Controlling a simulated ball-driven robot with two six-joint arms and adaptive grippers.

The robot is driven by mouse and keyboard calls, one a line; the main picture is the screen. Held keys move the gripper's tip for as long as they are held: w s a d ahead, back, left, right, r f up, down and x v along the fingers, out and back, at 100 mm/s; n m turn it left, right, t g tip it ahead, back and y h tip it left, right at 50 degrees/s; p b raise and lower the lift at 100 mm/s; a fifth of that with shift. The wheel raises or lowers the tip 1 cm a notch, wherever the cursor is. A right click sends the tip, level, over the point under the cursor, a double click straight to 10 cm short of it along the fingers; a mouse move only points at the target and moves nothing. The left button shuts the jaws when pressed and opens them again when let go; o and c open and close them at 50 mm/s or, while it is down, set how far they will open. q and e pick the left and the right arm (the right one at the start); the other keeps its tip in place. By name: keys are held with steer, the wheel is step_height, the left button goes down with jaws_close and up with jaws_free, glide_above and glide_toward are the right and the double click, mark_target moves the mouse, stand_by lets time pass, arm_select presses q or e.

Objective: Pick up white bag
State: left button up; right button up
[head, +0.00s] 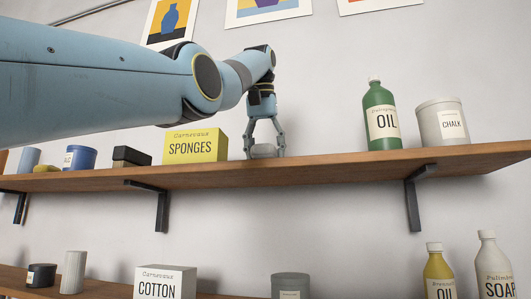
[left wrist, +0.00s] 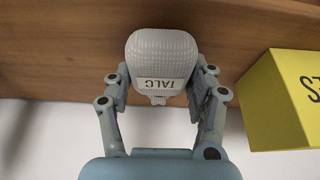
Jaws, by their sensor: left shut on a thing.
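In the head view the bag (head: 264,150) is at the upper wooden shelf, low between the fingers of my left gripper (head: 265,153), just right of the yellow sponges box. I cannot tell whether it still touches the shelf. My right gripper is not in view.
The yellow sponges box (head: 196,146) stands close on the left of the gripper; it also shows in the left wrist view (left wrist: 280,100). A green oil bottle (head: 380,115) and a chalk tub (head: 442,122) stand farther right on the upper shelf (head: 330,163). Shelf space between gripper and bottle is clear.

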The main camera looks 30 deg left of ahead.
arm_select(q)
steer(key=r, duration=0.1)
steer(key=r+p, duration=0.1)
steer(key=r, duration=0.1)
steer(key=r+p, duration=0.1)
steer(key=shift+s+d+r, duration=0.15)
steer(key=shift+s+d, duration=0.05)
steer(key=shift+d, duration=0.2)
steer(key=s+d+r, duration=0.5)
steer(key=d+r, duration=0.1)
steer(key=d, duration=0.3)
steer(key=shift+s+b, duration=0.35)
steer(key=shift+b, duration=0.1)
steer(key=shift+d, duration=0.1)
